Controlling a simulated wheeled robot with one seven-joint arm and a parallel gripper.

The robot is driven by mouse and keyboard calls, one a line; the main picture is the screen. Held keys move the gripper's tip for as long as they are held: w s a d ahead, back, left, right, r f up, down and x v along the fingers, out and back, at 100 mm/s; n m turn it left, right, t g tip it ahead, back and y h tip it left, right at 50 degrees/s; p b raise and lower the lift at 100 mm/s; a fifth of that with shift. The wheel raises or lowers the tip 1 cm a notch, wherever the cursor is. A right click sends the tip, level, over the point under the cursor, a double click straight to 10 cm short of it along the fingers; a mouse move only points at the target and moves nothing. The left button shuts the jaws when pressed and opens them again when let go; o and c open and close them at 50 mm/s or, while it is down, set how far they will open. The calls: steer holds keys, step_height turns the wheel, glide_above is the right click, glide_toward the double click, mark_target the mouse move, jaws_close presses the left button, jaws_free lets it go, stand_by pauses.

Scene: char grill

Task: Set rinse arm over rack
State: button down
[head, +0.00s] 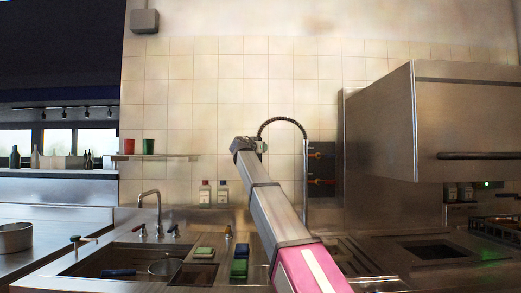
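The rinse arm shows as a dark coiled hose (285,121) arching from the top of an upright metal pipe (305,185) by the tiled wall. Its left end comes down beside the far end of my arm, where a small pale part (262,147) shows. I cannot tell whether they touch. My arm reaches from the lower right up to the hose end. My gripper (243,145) is small and dark there, and its fingers cannot be made out. A slatted surface (350,253), possibly the rack, lies right of my arm, partly hidden by it.
A sink (110,258) with a tap (150,212) and a pot (165,267) is at left. Green and blue sponges (239,268) lie beside it. A large steel hood (440,120) stands at right. Two bottles (205,193) and a shelf with cups (148,146) are at the wall.

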steer(key=s+d+n+t+y, duration=0.1)
steer(key=s+d+n+y, duration=0.1)
steer(key=s+d, duration=0.5)
steer(key=s+d+n+t+y, duration=0.1)
steer(key=s+d+y, duration=0.3)
steer(key=d, duration=1.2)
steer(key=shift+s+n, duration=0.7)
steer(key=shift+s, duration=1.6)
steer(key=c, duration=0.8)
jaws_free()
steer(key=s, duration=0.3)
steer(key=s+a, duration=0.1)
steer(key=s, duration=0.6)
steer(key=shift+s+a, duration=0.35)
